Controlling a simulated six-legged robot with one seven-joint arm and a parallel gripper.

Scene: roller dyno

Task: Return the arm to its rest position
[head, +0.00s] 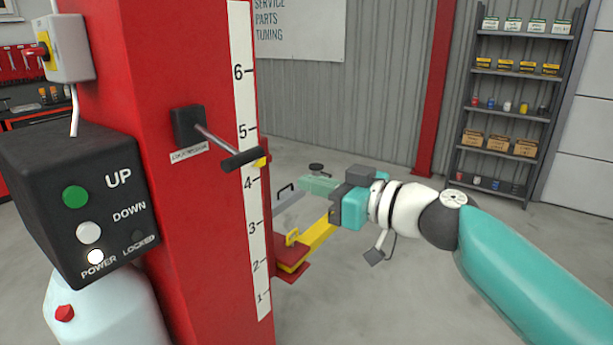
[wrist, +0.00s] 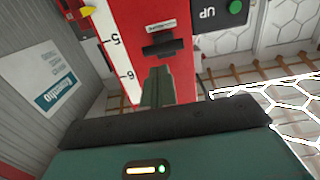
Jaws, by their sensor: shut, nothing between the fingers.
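My arm reaches in from the right in the head view, with white and teal links. My gripper (head: 306,184) is at its left end, in front of the grey wall and right of the red lift post (head: 185,230). It is shut and empty. In the wrist view the closed green fingers (wrist: 157,80) point toward the post and its black-handled lever (wrist: 163,49), which appears upside down there. In the head view the lever's black grip (head: 240,160) sticks out from the post, apart from my gripper.
A dark control box (head: 80,200) with a green UP button, a white DOWN button and a lit POWER lamp is at left. A yellow lift arm (head: 318,233) lies below my gripper. A shelf rack (head: 515,100) stands back right. The floor between is clear.

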